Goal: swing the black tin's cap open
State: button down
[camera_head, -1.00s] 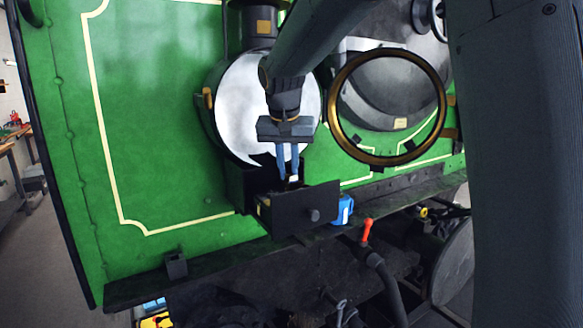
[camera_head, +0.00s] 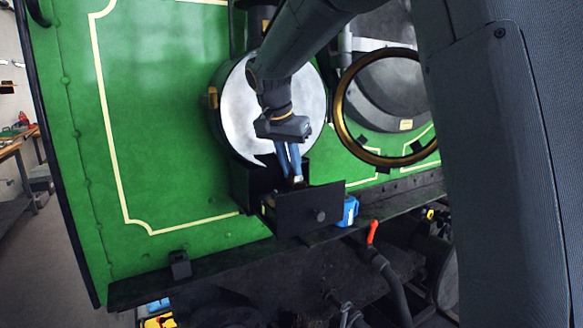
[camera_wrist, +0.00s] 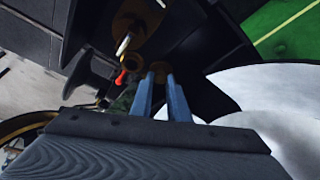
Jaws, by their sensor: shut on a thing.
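A black box with a round knob (camera_head: 310,209) sits low on the green tram front, under the white disc; it also shows in the wrist view (camera_wrist: 205,35). I take it for the black tin, but cannot tell for sure which part is the cap. My gripper (camera_head: 297,178) reaches down behind the box's knobbed face, with its blue fingers close together. In the wrist view my fingertips (camera_wrist: 160,76) are shut on a small brownish piece (camera_wrist: 160,66). The fingers hide most of that piece, and its join to the box is unclear.
A blue object (camera_head: 349,209) sits right beside the box, on the dark ledge (camera_head: 215,260). A red-tipped lever (camera_head: 373,231) stands below right. A brass-rimmed round opening (camera_head: 341,110) is at the right. The green panel (camera_head: 165,120) to the left is clear.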

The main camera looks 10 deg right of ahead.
jog(key=c, duration=2)
grip_release()
jog(key=shift+b+v, duration=0.9)
jog(key=shift+v, duration=3.05)
